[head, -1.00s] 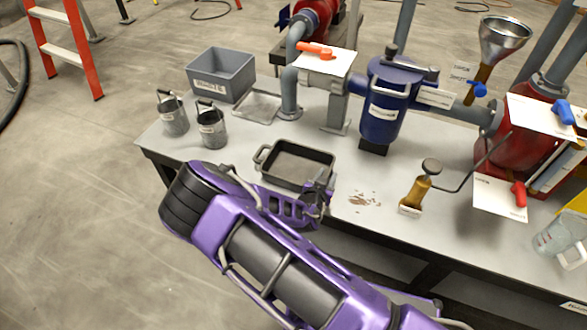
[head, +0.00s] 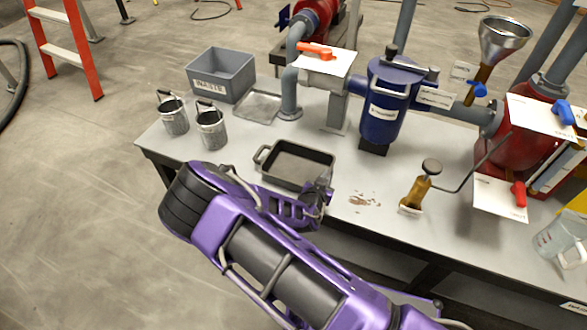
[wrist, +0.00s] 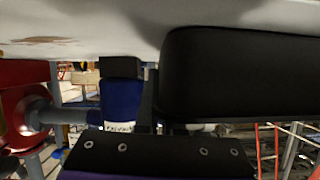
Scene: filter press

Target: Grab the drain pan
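The drain pan appears to be the dark rectangular pan with loop handles (head: 297,163), lying flat near the table's front edge in the head view. My gripper (head: 322,192) is at the pan's right front corner, close to its right end, where that handle is mostly hidden. In the wrist view, a large black rounded body, apparently the pan (wrist: 240,75), fills the upper right. A dark gripper part with bolts crosses the bottom. The fingertips do not show clearly, so I cannot tell whether they touch or hold the handle.
On the table (head: 300,130), a grey bin (head: 221,77), two metal buckets, a shallow tray (head: 258,106) and a pipe stand behind and left of the pan. A blue filter housing (head: 384,105) stands behind right.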

